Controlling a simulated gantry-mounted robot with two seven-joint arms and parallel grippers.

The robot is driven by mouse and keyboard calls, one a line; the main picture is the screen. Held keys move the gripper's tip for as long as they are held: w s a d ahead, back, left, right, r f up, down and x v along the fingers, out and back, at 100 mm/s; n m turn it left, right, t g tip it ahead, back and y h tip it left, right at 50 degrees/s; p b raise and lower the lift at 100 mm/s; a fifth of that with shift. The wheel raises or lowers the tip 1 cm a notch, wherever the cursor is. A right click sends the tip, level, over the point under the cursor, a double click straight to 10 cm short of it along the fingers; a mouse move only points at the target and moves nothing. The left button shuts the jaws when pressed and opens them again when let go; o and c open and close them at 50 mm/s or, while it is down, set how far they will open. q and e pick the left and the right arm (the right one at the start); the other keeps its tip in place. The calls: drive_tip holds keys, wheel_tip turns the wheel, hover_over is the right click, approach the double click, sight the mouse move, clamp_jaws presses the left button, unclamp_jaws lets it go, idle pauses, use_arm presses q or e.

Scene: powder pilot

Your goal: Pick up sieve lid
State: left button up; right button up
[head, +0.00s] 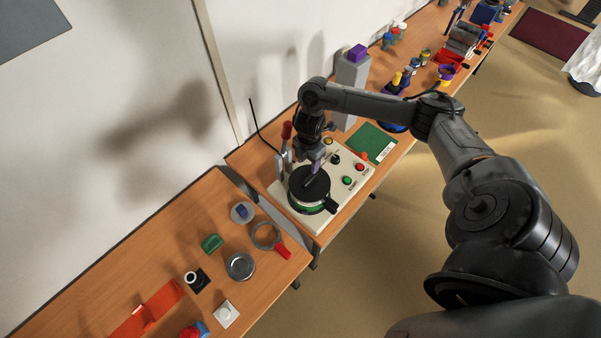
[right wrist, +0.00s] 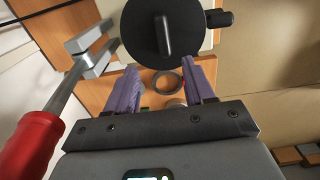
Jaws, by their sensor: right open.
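The sieve lid (head: 316,186) is a black round disc with a bar handle. It sits on top of a green-banded sieve (head: 304,208) on the white machine with buttons. In the right wrist view the lid (right wrist: 148,38) is ahead of the fingers, its bar handle pointing down between them. My right gripper (right wrist: 160,78) has purple fingers, open and empty, with the handle apart from both fingertips. In the head view my right gripper (head: 315,168) is just above the lid. My left gripper is not in view.
A clamp lever with a red handle (head: 287,130) stands beside the lid; it is close on the left in the right wrist view (right wrist: 35,140). A grey tower (head: 350,85) stands behind. The near table holds a ring with red handle (head: 266,236) and a metal dish (head: 240,266).

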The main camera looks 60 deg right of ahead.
sight(310, 178)
drive_tip(key=f, duration=0.3)
drive_tip(key=shift+s+f, duration=0.3)
drive_tip(key=shift+f, duration=0.1)
drive_tip(key=shift+d+f, duration=0.2)
drive_tip(key=shift+f, duration=3)
clamp_jaws()
